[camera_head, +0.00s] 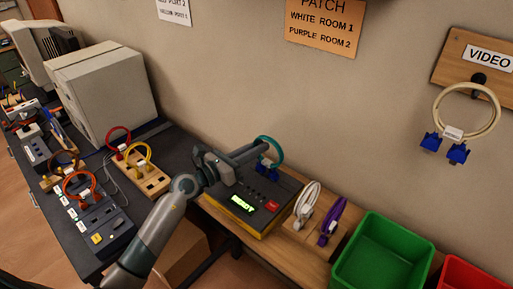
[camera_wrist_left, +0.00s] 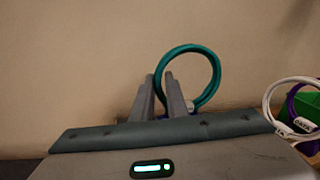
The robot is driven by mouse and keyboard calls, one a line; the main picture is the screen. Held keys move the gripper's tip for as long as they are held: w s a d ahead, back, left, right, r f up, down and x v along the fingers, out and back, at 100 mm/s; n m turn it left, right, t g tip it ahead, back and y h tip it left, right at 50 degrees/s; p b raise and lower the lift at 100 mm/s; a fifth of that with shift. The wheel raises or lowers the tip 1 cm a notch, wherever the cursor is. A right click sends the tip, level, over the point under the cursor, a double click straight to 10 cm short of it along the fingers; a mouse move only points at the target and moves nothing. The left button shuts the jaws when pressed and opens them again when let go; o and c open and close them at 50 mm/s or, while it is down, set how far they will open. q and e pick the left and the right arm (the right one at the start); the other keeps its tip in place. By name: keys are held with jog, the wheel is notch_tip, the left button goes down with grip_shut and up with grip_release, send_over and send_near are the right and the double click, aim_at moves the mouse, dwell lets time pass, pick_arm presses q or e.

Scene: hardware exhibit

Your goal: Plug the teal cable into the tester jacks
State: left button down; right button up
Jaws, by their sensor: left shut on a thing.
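The teal cable (camera_head: 276,146) is a loop standing up at the back of the tester. It also shows in the left wrist view (camera_wrist_left: 218,72), with a pale tag and a blue end low on it. The tester (camera_head: 283,188) is a dark box with a yellow base, a lit green display and a red button. My left gripper (camera_head: 262,149) reaches over the tester from the left and is shut on the teal cable; its fingers (camera_wrist_left: 160,80) meet the left side of the loop. The jacks and the cable's plug ends are mostly hidden, so I cannot tell whether they are seated. My right gripper is not in view.
White (camera_head: 308,200) and purple (camera_head: 333,220) cables stand on a wooden block right of the tester. A green bin (camera_head: 385,255) and a red bin (camera_head: 462,275) are further right. A video cable (camera_head: 467,88) hangs on the wall. Red and yellow cables stand left.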

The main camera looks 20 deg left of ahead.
pick_arm(q)
jog(key=c, duration=1)
grip_release()
jog(key=shift+s, duration=0.1)
jog(key=shift+v, duration=3.7)
